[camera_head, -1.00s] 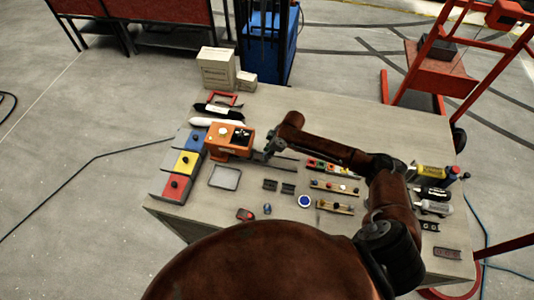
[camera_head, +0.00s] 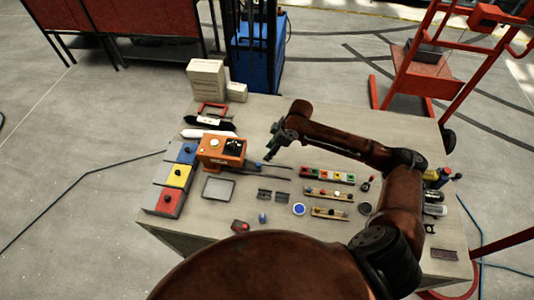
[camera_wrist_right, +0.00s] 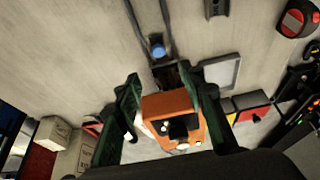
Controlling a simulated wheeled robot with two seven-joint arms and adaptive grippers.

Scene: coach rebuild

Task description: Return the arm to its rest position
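My right arm reaches in from the right in the head view. Its gripper (camera_head: 272,152) hangs above the table (camera_head: 300,115), to the right of the orange box (camera_head: 210,153) and clear of it. In the right wrist view the two green-black fingers of this gripper (camera_wrist_right: 168,105) stand wide apart with nothing held between them. The orange box (camera_wrist_right: 172,108) shows beyond the fingers, with a blue knob (camera_wrist_right: 157,51) past it. My left gripper is not in either view.
A grey tray (camera_head: 218,188), small racks (camera_head: 328,174) and bottles (camera_head: 434,196) stand on the table. Pale boxes (camera_head: 207,78) stand at the back left. The table's back middle is clear.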

